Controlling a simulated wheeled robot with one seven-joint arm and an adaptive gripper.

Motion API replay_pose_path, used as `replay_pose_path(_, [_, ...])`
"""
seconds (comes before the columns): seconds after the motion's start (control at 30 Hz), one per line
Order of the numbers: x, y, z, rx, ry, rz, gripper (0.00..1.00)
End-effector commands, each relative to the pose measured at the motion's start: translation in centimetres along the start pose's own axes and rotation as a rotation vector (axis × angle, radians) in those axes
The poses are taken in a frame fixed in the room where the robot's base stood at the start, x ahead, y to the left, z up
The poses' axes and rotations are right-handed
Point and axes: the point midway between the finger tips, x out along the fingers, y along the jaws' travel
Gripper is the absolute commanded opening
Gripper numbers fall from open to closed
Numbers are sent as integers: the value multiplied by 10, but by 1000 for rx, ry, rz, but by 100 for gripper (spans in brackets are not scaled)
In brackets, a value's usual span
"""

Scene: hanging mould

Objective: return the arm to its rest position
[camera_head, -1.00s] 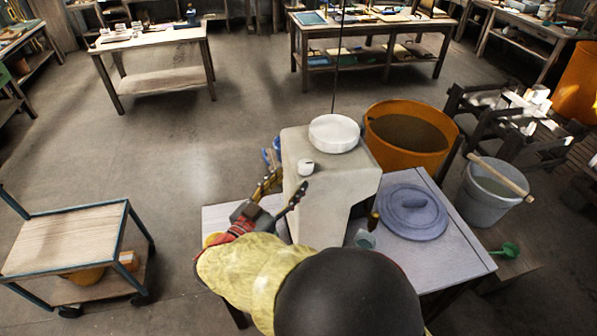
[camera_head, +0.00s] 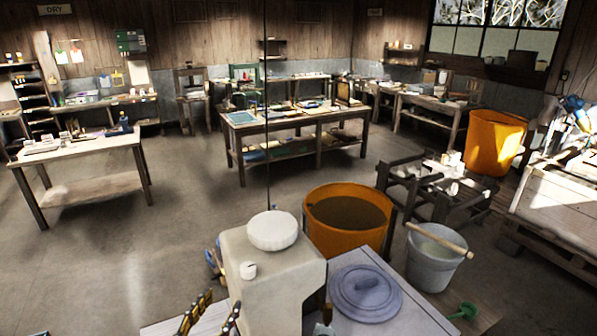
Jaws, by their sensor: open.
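My gripper (camera_head: 222,300) shows at the bottom edge of the head view, left of the pale block. Its two fingers stand apart, open, with nothing seen between them. The rest of my arm is out of the frame. The pale block (camera_head: 285,295) stands on the table at the front. A white round piece (camera_head: 272,231) lies on its top, at the lower end of a thin dark cord (camera_head: 267,130) that hangs from above. A small white knob-like piece (camera_head: 248,270) sits at the block's front left.
A blue-grey lid (camera_head: 364,293) lies on the front table (camera_head: 412,310). An orange tub (camera_head: 348,222) stands behind the block, and a grey bucket (camera_head: 434,258) with a stick across it is to the right. The floor (camera_head: 110,255) at left is clear.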

Motion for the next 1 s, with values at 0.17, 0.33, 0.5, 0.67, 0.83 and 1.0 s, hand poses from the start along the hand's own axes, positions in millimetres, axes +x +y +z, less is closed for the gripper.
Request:
replay_pose_path(0.17, [-16,-58,60,31,-209,-255,49])
replay_pose_path(0.33, [-67,-105,104,14,-458,-536,49])
replay_pose_path(0.5, [-109,-107,116,-32,-697,-735,49])
replay_pose_path(0.67, [-132,-66,109,-108,-900,-840,49])
replay_pose_path(0.83, [-136,24,92,-223,-1084,-850,49])
replay_pose_path(1.0, [-127,141,72,-330,-1205,-751,49])
